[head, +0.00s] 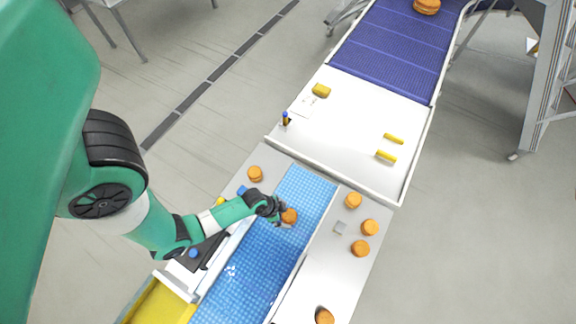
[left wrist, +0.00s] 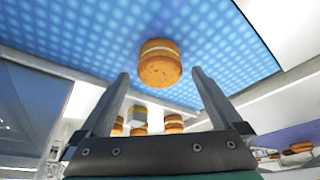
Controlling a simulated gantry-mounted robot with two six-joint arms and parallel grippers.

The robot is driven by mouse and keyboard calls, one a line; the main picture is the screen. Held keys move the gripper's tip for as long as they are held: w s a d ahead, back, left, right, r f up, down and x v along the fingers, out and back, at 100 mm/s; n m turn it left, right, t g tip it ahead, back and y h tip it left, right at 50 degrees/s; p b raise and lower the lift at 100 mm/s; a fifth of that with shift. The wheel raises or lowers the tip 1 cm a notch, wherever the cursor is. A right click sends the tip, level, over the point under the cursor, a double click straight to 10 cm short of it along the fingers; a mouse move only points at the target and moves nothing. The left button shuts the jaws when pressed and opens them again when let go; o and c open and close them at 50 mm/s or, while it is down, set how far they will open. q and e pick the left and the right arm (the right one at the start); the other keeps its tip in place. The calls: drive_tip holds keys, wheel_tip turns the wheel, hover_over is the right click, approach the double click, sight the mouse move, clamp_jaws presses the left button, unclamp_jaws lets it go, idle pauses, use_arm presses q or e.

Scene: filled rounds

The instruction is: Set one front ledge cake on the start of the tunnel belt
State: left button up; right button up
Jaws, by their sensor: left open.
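A round orange-brown cake (head: 289,215) with a pale filling sits on the blue tunnel belt (head: 255,260) near its upper end. My left gripper (head: 278,209) is open right beside this cake. In the left wrist view the cake (left wrist: 160,63) shows on the belt, framed between the two open fingers (left wrist: 160,76); I see no grip on it. Other cakes sit on the right ledge (head: 330,275): a group of three (head: 353,200) and one near the bottom edge (head: 324,316). One more cake (head: 255,173) sits on the left ledge (head: 240,165). My right gripper is not in view.
A white table section (head: 350,130) with yellow blocks (head: 321,90) lies beyond the belt, then a dark blue conveyor (head: 390,50) bearing a cake (head: 426,6). A yellow bin (head: 160,302) is at the lower left.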

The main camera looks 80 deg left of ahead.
use_arm(q)
drive_tip(key=p+v, duration=0.1)
drive_tip(key=v, duration=0.3)
drive_tip(key=shift+w, duration=0.15)
